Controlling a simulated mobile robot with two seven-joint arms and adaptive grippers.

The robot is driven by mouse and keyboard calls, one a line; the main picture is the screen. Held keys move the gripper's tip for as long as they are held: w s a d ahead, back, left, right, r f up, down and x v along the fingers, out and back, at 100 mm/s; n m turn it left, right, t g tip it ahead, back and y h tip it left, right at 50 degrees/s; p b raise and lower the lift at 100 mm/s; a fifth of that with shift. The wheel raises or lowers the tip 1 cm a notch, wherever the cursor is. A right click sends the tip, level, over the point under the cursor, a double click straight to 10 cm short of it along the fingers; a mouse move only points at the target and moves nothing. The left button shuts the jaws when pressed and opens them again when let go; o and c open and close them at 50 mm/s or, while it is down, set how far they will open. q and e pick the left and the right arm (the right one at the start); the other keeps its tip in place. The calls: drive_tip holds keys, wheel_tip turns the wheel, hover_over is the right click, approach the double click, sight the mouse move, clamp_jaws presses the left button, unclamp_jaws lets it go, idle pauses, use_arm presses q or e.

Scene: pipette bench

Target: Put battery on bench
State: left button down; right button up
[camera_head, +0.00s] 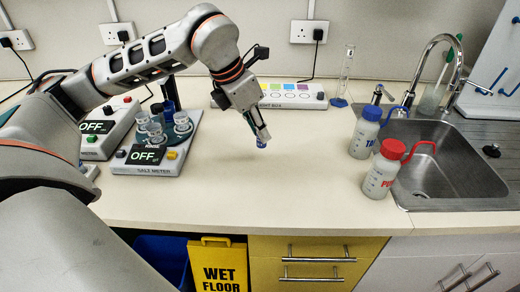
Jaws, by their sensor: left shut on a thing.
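My left gripper (258,133) comes in from the left and points down over the middle of the bench (285,185). It is shut on a small blue and white battery (261,143), whose lower end shows below the fingertips. The battery is close to the bench top; I cannot tell whether it touches it. The bench around it is bare. My right gripper is not in view.
A salt meter (150,160) with small jars stands to the left, another device reading OFF (97,127) beyond it. A light box (285,96) is behind. Blue-capped (365,132) and red-capped bottles (381,172) stand right, by the sink (450,170). The front middle is clear.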

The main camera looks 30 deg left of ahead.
sight(259, 147)
use_arm(q)
drive_tip(key=shift+f+b, duration=0.4)
drive_tip(key=shift+f, duration=2.65)
drive_tip(key=c, duration=1.9)
unclamp_jaws()
drive_tip(key=shift+r, duration=0.5)
drive_tip(key=p+v, duration=0.1)
drive_tip(key=v, duration=1)
drive_tip(key=shift+s+p, duration=0.2)
drive_tip(key=shift+p, duration=0.1)
drive_tip(key=shift+a+r, duration=0.1)
